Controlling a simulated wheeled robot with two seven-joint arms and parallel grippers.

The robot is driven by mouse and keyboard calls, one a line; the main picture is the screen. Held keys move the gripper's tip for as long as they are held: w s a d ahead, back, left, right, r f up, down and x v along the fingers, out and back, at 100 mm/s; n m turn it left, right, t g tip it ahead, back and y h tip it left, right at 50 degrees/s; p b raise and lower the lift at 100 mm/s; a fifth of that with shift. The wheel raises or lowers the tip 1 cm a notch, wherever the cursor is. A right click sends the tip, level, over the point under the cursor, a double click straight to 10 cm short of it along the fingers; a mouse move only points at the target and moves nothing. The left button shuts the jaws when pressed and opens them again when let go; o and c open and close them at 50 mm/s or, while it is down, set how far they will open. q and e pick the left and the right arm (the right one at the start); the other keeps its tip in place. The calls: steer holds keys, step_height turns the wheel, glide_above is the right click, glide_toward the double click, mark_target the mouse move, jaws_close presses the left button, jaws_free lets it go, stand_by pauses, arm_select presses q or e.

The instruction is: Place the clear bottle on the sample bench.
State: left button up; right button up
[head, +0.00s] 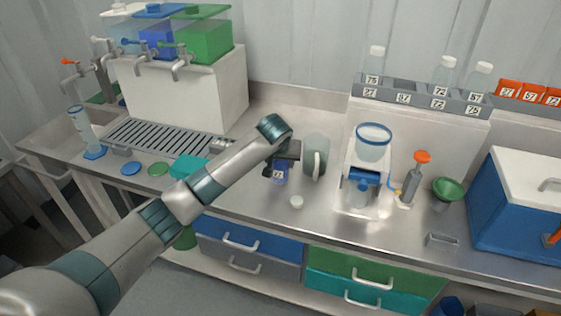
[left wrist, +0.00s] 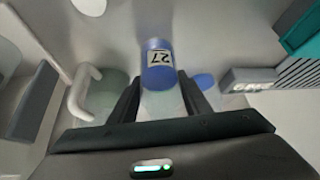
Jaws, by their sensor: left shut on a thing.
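My left gripper (head: 284,156) is shut on a bottle (head: 280,175) above the metal sample bench (head: 245,190). The bottle's lower part looks blue and carries a white number label. In the left wrist view the same bottle (left wrist: 158,68) sits between the two fingers of my left gripper (left wrist: 160,100), its blue end pointing away from the palm and its paler, clear part between the fingers. Whether its base touches the bench, I cannot tell. Several clear bottles (head: 375,63) with number labels stand in the grey rack (head: 420,97) at the back. My right gripper is not in view.
A grey-green jug (head: 316,157) stands just right of my left gripper. A small white cap (head: 297,202) lies in front. A filter device (head: 366,185) stands further right, a teal item (head: 188,167) left. Bare bench shows around the white cap.

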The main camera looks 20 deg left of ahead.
arm_select(q)
steer(key=o, duration=1.3)
steer(key=shift+f, duration=0.1)
steer(key=shift+r, duration=0.2)
steer(key=b+v, duration=0.2)
steer(key=v, duration=1)
